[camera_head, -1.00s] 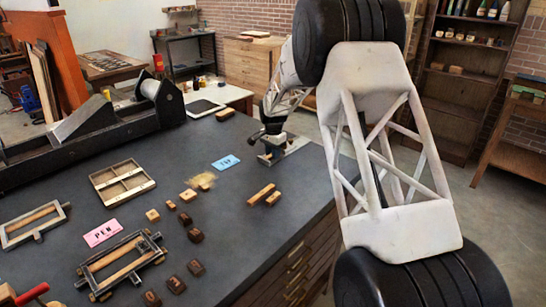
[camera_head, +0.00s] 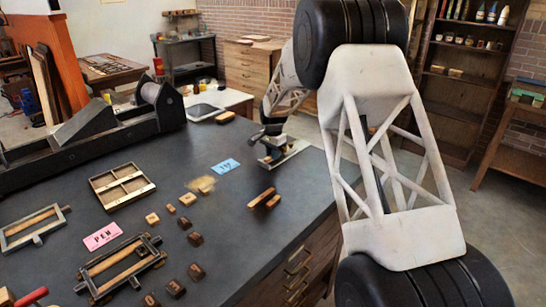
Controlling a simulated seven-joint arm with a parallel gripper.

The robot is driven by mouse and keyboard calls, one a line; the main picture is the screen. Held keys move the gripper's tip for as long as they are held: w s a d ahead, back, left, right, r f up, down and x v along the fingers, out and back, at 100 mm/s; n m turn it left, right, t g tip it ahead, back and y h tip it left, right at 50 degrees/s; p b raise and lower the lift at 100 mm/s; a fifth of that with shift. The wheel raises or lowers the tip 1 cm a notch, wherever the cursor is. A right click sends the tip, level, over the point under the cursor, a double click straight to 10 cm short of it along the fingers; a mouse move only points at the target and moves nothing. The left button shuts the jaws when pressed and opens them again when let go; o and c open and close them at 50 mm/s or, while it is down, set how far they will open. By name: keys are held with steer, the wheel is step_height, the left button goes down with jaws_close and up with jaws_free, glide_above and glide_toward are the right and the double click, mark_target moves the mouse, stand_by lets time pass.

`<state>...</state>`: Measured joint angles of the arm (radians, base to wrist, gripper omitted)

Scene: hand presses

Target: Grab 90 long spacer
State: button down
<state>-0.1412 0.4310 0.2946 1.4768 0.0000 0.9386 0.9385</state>
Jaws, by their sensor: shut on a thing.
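My gripper (camera_head: 269,157) is at the far right part of the dark table. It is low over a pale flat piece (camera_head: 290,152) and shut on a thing. The thing is too small and hidden to make out, so I cannot tell whether it is the 90 long spacer. Two short wooden bars (camera_head: 261,197) lie side by side near the table's right edge, apart from my gripper. No marking can be read on them.
A blue card (camera_head: 225,165) and a pink card (camera_head: 102,236) lie on the table (camera_head: 215,245). Several small blocks (camera_head: 194,239) lie in the middle. A divided wooden tray (camera_head: 121,186), two frames (camera_head: 122,265) and a long black press (camera_head: 90,130) fill the left.

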steer(key=shift+s+d+r, duration=0.1)
steer(key=shift+s+r, duration=0.1)
steer(key=shift+r, duration=0.45)
steer(key=shift+s+r, duration=0.15)
steer(key=shift+r, duration=0.45)
steer(key=s, duration=0.5)
steer(key=s+d+r, duration=0.1)
steer(key=s, duration=0.4)
steer(key=s+d, duration=0.1)
steer(key=s, duration=0.4)
steer(key=shift+r, duration=0.2)
steer(key=shift+s, duration=0.15)
